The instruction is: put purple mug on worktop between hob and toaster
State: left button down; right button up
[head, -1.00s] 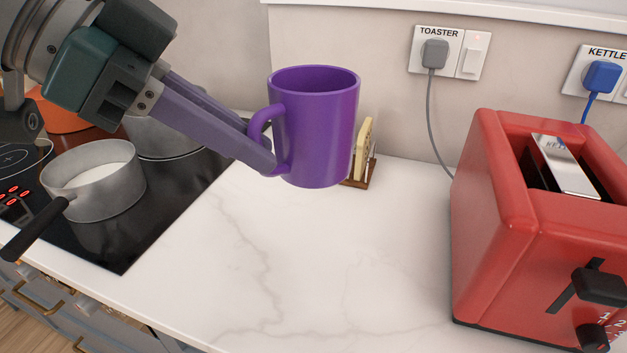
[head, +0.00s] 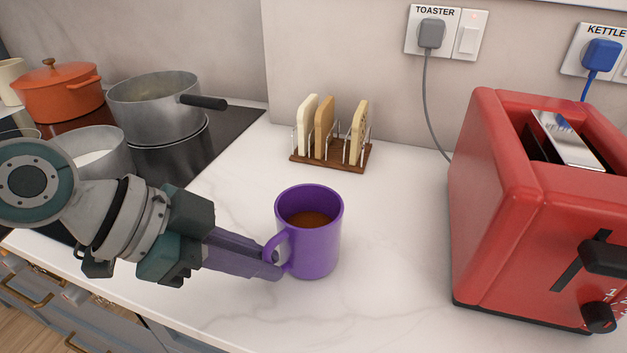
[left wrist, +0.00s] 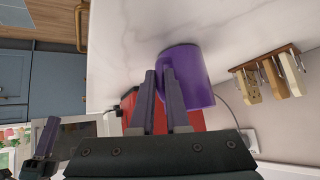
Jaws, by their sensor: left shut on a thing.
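The purple mug (head: 321,245) is upright with brown liquid inside. It is at the worktop (head: 390,265), between the hob and the toaster; I cannot tell whether its base touches the surface. My left gripper (head: 276,262) comes from the left and is shut on the mug's handle. In the left wrist view the mug (left wrist: 195,80) sits beyond the fingertips (left wrist: 164,75). The black hob (head: 232,128) is at the left, partly hidden by my arm. The red toaster (head: 490,210) is at the right, clear of the mug.
A toast rack (head: 330,158) with bread slices stands behind the mug. Pans, including a grey pot (head: 150,112) and an orange pot (head: 58,95), are on the left. The worktop right of the mug is clear up to the toaster.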

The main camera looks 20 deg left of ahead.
pick_arm(q)
jog(key=shift+w, duration=0.1)
jog(key=shift+f, duration=0.1)
jog(key=c, duration=0.9)
grip_release()
jog(key=shift+r, duration=0.25)
jog(key=p+v, duration=0.1)
jog(key=v, duration=1.1)
jog(key=s+f+n+y, duration=0.2)
jog(key=s+n, duration=0.1)
jog(key=s, duration=0.1)
jog(key=s+d+f+n+g+y, duration=0.1)
jog(key=s+f+n+y, duration=0.1)
jog(key=s+n, duration=0.1)
jog(key=s+d+f+n+g+y, duration=0.1)
jog(key=s+f+n+y, duration=0.1)
jog(key=s+n, duration=0.2)
jog(key=shift+s+y, duration=0.4)
